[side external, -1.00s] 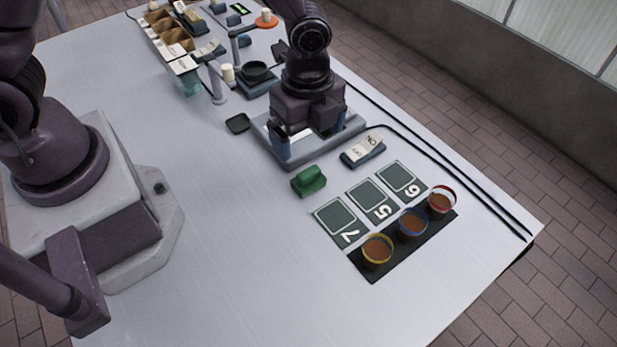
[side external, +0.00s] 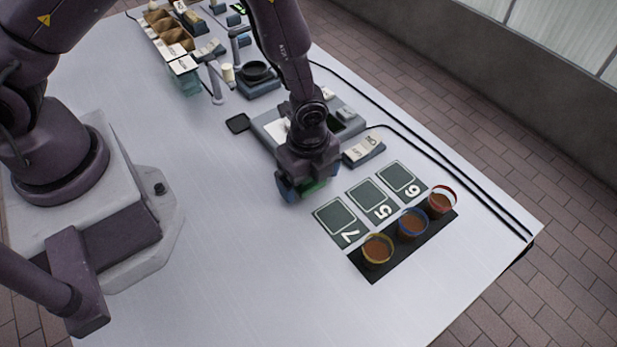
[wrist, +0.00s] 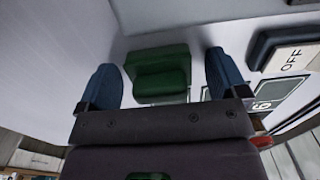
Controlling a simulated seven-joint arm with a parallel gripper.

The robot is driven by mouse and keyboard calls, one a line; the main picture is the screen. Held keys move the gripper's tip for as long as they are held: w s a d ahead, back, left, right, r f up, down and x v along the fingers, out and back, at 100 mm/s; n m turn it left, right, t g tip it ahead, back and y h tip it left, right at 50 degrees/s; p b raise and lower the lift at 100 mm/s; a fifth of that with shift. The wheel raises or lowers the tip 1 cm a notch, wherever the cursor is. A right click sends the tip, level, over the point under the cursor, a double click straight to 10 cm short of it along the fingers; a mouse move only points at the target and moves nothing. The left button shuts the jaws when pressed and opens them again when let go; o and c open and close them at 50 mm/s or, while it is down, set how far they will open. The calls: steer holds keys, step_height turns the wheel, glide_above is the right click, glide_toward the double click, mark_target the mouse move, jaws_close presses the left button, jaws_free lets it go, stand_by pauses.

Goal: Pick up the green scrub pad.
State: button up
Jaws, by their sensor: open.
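The green scrub pad (wrist: 160,74) lies on the white table, between the two blue fingers of my gripper (wrist: 162,82) in the wrist view. The fingers are apart, with a gap visible on each side of the pad. In the side view my gripper (side external: 305,190) is low over the pad, pointing down.
Numbered dark cards (side external: 337,219) and a black mat (side external: 358,262) with three brown-filled cups lie to the right. An ON/OFF switch box (side external: 364,150) and a grey tray (side external: 262,128) are close behind the gripper.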

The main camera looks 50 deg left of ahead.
steer(key=shift+c, duration=0.4)
steer(key=c, duration=0.9)
steer(key=shift+r, duration=0.1)
step_height(320, 180, up, 10)
steer(key=shift+f, duration=0.1)
